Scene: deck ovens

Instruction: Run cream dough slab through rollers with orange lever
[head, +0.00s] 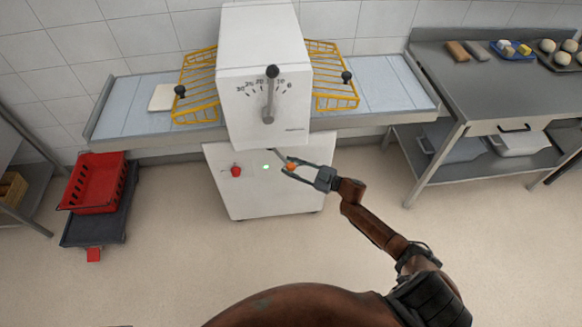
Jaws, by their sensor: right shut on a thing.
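The dough sheeter (264,60) is a white machine with a dial lever and a belt table running out on both sides under yellow wire guards. The cream dough slab (163,97) lies flat on the left belt, beside the left guard and apart from the rollers. The orange lever knob (291,167) shows at the front of the machine's lower body. My right gripper (289,165) is at the knob, its fingers around it and shut on it. The rollers are hidden behind the housing. My left gripper is not in view.
A red button (236,171) and a green light (266,167) are on the lower body. A red crate (95,184) on a dark dolly stands at left. A steel table (490,90) with dough balls and blocks stands at right. The right belt (389,83) is bare.

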